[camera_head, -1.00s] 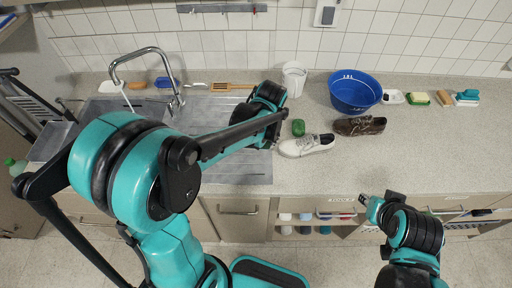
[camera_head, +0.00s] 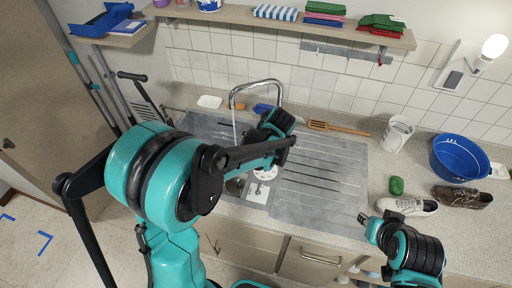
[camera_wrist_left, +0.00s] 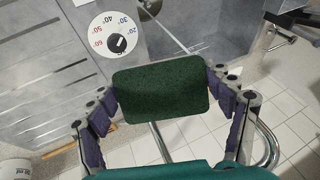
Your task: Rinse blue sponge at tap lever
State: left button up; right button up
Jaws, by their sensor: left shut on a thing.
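My left gripper (camera_wrist_left: 166,104) is shut on a sponge (camera_wrist_left: 160,88) in the left wrist view; the face I see is dark green and no blue shows on it. In the head view my left arm hides the sponge and the fingers. The chrome tap (camera_head: 256,84) arches over the sink (camera_head: 208,126), behind my arm. A white round dial with temperature numbers and a black knob (camera_wrist_left: 121,44) is close beside the sponge in the left wrist view. I cannot clearly make out the tap lever. My right gripper (camera_head: 368,226) hangs at the counter's front edge; its fingers are too small to read.
A ribbed steel drainboard (camera_head: 318,185) lies right of my left arm. A shelf (camera_head: 240,16) overhangs the wall.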

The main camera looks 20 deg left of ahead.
pick_arm(q)
jog(key=w+a+f+b, duration=0.2)
jog(key=w+a, duration=0.7)
jog(key=a, duration=0.1)
jog(key=shift+w+f, duration=0.25)
jog(key=shift+f, duration=0.15)
jog(key=shift+a, duration=0.1)
dwell(0.7)
jog(key=s+d, duration=0.5)
jog(key=d, duration=0.1)
jog(key=shift+s, duration=0.25)
dwell(1.4)
jog(key=shift+s+d+r+p, duration=0.5)
jog(key=shift+s+d+r, duration=0.25)
jog(key=shift+r, duration=0.15)
jog(key=shift+s+d+r+p, duration=0.5)
jog(key=shift+s+d+r, duration=0.2)
jog(key=shift+r, duration=0.2)
jog(key=shift+s+d+r, duration=0.25)
jog(key=shift+s+d, duration=0.05)
jog(key=shift+d, duration=0.05)
